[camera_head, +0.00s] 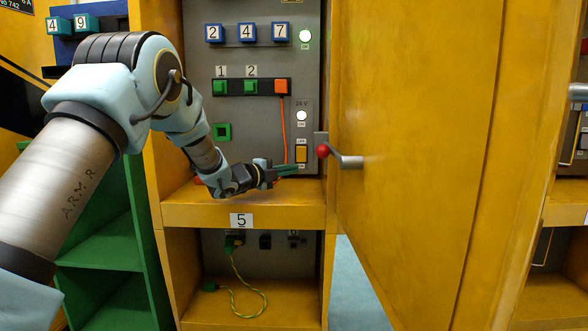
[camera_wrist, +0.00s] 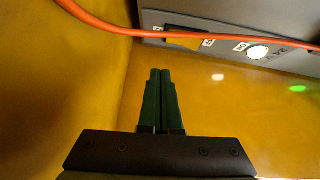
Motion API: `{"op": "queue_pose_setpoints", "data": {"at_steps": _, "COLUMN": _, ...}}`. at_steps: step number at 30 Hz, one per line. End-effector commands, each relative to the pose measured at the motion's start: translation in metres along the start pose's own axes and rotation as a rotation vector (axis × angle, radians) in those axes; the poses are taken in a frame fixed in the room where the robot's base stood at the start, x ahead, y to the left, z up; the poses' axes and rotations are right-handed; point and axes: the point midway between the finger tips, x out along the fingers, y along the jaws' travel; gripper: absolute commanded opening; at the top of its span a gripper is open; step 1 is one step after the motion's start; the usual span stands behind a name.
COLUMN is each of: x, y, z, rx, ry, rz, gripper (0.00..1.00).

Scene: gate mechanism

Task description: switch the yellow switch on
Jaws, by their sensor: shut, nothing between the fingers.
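The yellow switch (camera_head: 301,153) is on a grey plate at the right of the cabinet's back panel, below a lit white 24 V lamp (camera_head: 301,116). In the wrist view the yellow switch (camera_wrist: 184,40) shows at the top, partly crossed by an orange cable, with the lit lamp (camera_wrist: 257,52) to its right. My gripper (camera_head: 295,171) is just below the switch plate in the head view, its dark green fingers together and empty. In the wrist view my gripper (camera_wrist: 160,75) points towards the plate, apart from the switch. I cannot tell the switch's position.
An orange cable (camera_head: 284,130) hangs from an orange plug (camera_head: 281,87). A yellow shelf ledge (camera_head: 270,212) lies below my gripper.

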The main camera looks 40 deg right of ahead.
Motion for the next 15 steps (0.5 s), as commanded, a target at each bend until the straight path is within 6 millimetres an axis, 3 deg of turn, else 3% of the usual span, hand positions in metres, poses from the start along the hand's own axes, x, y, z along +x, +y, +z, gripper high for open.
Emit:
{"op": "queue_pose_setpoints", "data": {"at_steps": 9, "x": -0.049, "y": 0.006, "z": 0.002, "rx": -0.001, "ry": -0.003, "rz": 0.0, "gripper": 0.0}}
{"op": "queue_pose_setpoints", "data": {"at_steps": 15, "x": -0.071, "y": 0.009, "z": 0.002, "rx": 0.0, "ry": -0.002, "rz": -0.002, "gripper": 0.0}}
